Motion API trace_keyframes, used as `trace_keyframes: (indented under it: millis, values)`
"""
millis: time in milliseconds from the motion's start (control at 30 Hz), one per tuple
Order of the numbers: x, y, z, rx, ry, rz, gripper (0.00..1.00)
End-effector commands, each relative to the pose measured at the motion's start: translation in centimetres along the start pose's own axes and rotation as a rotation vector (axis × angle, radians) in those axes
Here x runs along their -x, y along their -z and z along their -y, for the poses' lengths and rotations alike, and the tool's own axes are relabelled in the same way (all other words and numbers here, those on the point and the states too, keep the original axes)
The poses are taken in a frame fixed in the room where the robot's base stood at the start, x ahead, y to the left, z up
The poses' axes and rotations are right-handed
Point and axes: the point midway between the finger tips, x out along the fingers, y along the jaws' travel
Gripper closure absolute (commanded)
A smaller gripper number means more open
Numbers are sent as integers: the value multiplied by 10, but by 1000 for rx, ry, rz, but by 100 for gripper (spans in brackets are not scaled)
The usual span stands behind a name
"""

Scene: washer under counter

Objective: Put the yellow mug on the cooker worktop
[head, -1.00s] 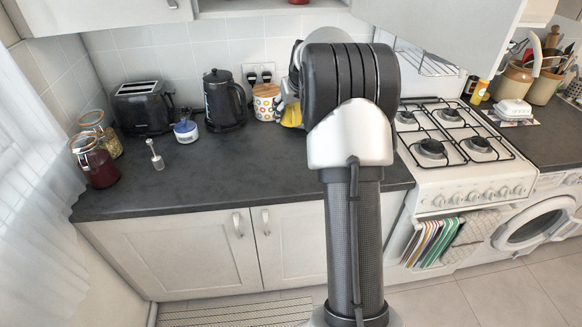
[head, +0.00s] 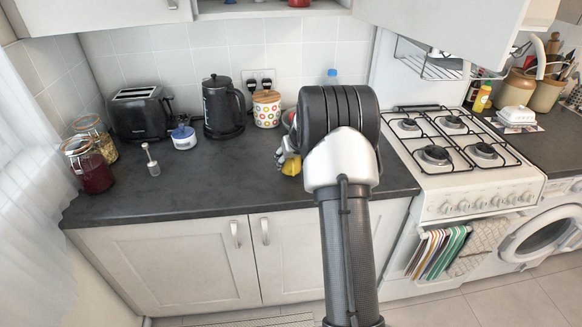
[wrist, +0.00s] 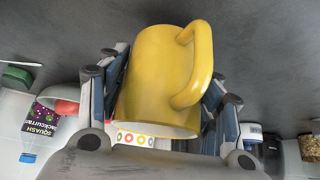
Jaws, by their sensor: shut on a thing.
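The yellow mug (wrist: 155,85) is between the two fingers of my gripper (wrist: 160,105) in the wrist view, with its handle towards the camera's right. My gripper is shut on it. In the head view, only a small yellow part of the mug (head: 291,166) shows beside my gripper (head: 286,150), over the dark counter left of the cooker; my arm hides the rest. I cannot tell whether the mug touches the counter. The cooker worktop (head: 430,183), white with black pan supports and several burners, is to the right of my arm, with no pans on it.
A patterned jar (head: 267,108), black kettle (head: 222,107), toaster (head: 142,112) and blue-lidded pot (head: 184,137) stand at the counter's back. A squash bottle (wrist: 42,120) shows in the wrist view. A wire rack (head: 430,62) hangs above the cooker.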

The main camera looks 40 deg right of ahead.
Motion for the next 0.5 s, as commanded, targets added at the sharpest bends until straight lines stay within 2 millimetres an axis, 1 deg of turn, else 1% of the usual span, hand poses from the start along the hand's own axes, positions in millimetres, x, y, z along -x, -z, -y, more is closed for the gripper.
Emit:
trace_keyframes:
  millis: [33, 100, 367, 500]
  values:
    - [-11, -7, 0, -2, 1, 1, 73]
    - [-16, -10, 0, 0, 0, -1, 73]
    - [-16, -10, 0, 0, -1, -2, 73]
    - [-20, -12, 0, 0, 0, -2, 73]
